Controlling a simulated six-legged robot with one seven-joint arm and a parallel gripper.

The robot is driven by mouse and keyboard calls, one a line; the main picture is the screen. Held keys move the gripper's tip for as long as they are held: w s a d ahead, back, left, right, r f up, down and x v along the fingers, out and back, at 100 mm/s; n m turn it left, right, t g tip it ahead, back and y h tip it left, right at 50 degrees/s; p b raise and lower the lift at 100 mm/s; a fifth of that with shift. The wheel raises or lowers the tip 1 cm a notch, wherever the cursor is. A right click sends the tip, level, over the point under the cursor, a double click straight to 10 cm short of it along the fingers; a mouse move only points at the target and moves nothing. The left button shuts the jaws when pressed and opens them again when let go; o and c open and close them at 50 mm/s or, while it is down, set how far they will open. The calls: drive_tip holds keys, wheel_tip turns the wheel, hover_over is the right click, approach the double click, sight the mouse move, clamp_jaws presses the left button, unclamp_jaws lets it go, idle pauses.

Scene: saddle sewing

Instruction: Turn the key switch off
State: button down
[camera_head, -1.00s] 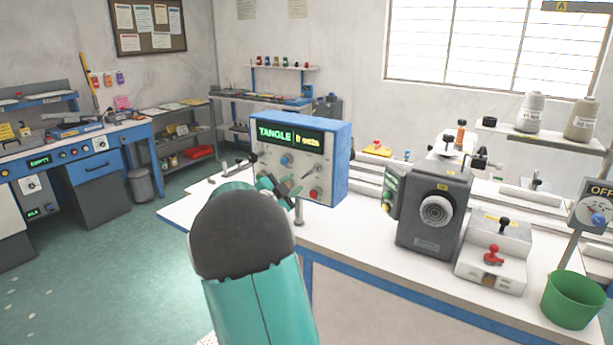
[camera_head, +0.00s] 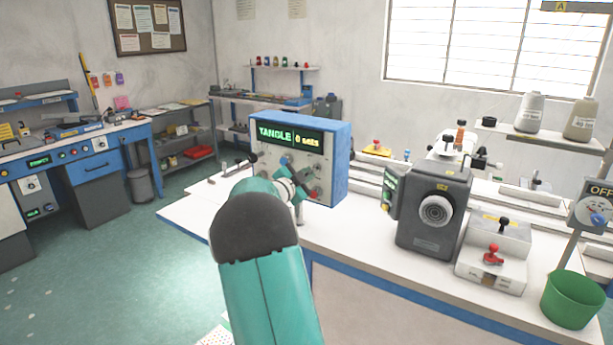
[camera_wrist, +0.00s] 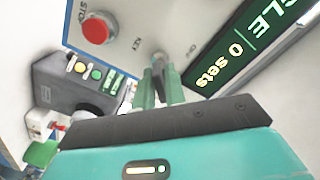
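The control box (camera_head: 341,165) is a blue-edged panel standing on the white bench, with a green display reading TANGLE and 0 sets. In the wrist view its key switch (camera_wrist: 158,60) sits on the pale panel face beside the KEY label, with a dark key handle pointing toward me. My gripper (camera_wrist: 160,84) has its two green fingers close on either side of the key, with almost no gap showing. In the head view my gripper (camera_head: 302,186) is at the lower front of the panel and hides the key.
A red stop button (camera_wrist: 96,31) is on the same panel, close to the key. A grey machine head (camera_head: 432,215) stands to the right on the bench. Beyond it are a red-knobbed lever box (camera_head: 493,258) and a green bin (camera_head: 572,299).

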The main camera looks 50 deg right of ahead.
drive_tip(key=shift+n, duration=0.4)
drive_tip(key=n, duration=1)
drive_tip(key=shift+n, duration=0.4)
drive_tip(key=n, duration=0.6)
drive_tip(key=shift+f, duration=0.1)
drive_tip(key=shift+n, duration=0.3)
drive_tip(key=c, duration=1.6)
unclamp_jaws()
drive_tip(key=shift+o, duration=0.2)
drive_tip(key=shift+a, duration=0.1)
